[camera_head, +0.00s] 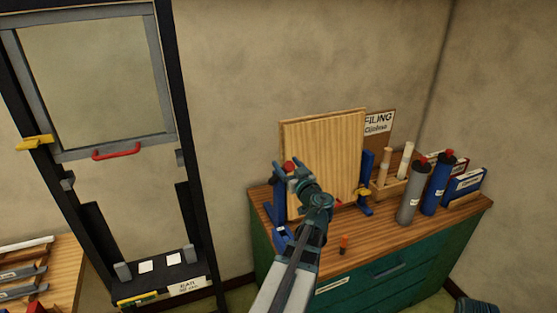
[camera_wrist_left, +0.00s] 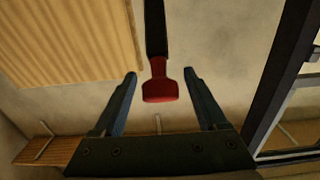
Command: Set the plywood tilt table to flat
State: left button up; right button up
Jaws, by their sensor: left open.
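The plywood tilt table (camera_head: 325,145) stands nearly upright between blue supports (camera_head: 367,180) on the wooden bench top. A red knob (camera_head: 289,166) is at its left side. My left gripper (camera_head: 288,173) is open at that knob and partly covers the left support. In the left wrist view, the red knob (camera_wrist_left: 160,90) on a black rod lies between the two spread fingers, with no clear contact. The plywood (camera_wrist_left: 75,40) fills the upper left there. My right gripper is not in view.
Grey (camera_head: 410,195) and blue (camera_head: 437,185) bottles with red caps stand right of the table, near a wooden holder (camera_head: 385,188) of pale rolls. A black frame (camera_head: 190,170) with a red handle (camera_head: 116,151) stands left.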

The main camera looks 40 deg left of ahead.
pick_arm(q)
jog(key=shift+x, duration=0.9)
grip_shut()
dwell(0.8)
